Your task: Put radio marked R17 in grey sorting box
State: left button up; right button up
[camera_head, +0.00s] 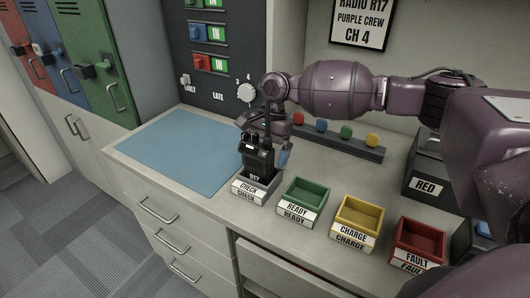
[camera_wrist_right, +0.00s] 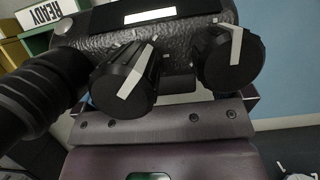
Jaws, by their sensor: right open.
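A black radio (camera_head: 257,158) stands upright in the grey box labelled CHECK (camera_head: 247,191), with its lower part hidden by the front wall. In the right wrist view the radio's top (camera_wrist_right: 180,45) fills the upper part, with two knobs, a thick antenna at left and a white label strip. My right gripper (camera_head: 266,138) is open, close around or just behind the radio's upper part; I cannot tell whether the fingers touch it. My left gripper is not in view.
Green READY (camera_head: 303,205), yellow CHARGE (camera_head: 357,228) and red FAULT (camera_head: 418,245) boxes stand in a row to the right. A blue mat (camera_head: 180,150) lies clear at left. A rail with colored knobs (camera_head: 340,140) is behind. A sign (camera_head: 362,22) reads "RADIO R17 PURPLE CREW CH 4".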

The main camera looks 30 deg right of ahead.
jog(key=p+v, duration=0.1)
jog(key=v, duration=1.1)
jog(key=shift+w, duration=0.1)
